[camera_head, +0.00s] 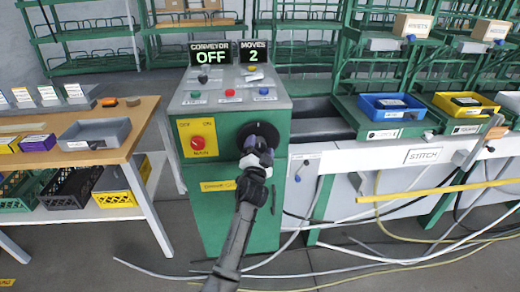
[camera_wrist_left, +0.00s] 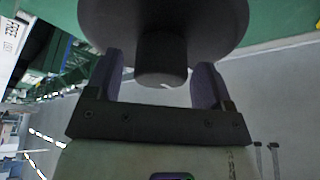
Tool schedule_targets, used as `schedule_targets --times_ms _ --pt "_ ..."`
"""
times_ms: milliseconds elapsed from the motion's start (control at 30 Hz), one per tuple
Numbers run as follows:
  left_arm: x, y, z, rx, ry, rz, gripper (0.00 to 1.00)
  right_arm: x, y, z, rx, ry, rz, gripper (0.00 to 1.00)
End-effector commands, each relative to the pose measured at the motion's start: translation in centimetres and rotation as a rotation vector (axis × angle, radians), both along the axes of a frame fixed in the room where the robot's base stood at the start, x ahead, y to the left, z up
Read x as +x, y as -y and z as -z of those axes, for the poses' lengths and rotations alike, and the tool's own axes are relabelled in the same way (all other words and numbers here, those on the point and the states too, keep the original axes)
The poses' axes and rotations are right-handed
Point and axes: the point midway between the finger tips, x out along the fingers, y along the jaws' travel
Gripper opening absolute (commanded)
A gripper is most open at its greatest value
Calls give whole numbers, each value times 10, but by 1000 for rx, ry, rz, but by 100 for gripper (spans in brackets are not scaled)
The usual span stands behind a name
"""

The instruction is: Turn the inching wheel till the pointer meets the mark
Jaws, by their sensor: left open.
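The dark round inching wheel (camera_head: 274,134) sits on the front of the green control cabinet, right of the yellow MAIN switch plate. In the left wrist view its dark disc (camera_wrist_left: 222,22) fills the top, with a cylindrical grip (camera_wrist_left: 162,58) sticking out towards me. My left gripper (camera_head: 258,146) is in front of the wheel and covers part of it. In the left wrist view the open fingers (camera_wrist_left: 160,82) stand one on each side of the grip, with gaps visible. I cannot make out the pointer or the mark. My right gripper is not in view.
The cabinet top (camera_head: 228,105) has several buttons below displays reading CONVEYOR OFF (camera_head: 209,54) and MOVES 2 (camera_head: 254,52). The MAIN switch (camera_head: 197,142) is left of the wheel. A wooden table (camera_head: 135,118) stands left; a white bench (camera_head: 375,152) stands right. Hoses (camera_head: 300,274) lie on the floor.

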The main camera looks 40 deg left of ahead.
Motion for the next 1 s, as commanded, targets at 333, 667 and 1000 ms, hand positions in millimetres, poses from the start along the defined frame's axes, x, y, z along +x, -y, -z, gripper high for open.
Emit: schedule_targets --times_ms 333,667,1000 --pt "5 -3 -2 0 0 0 75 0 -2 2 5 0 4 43" --pt "5 -3 -2 0 0 0 52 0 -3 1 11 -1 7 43" --pt "4 -3 -2 0 1 -1 20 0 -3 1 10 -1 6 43"
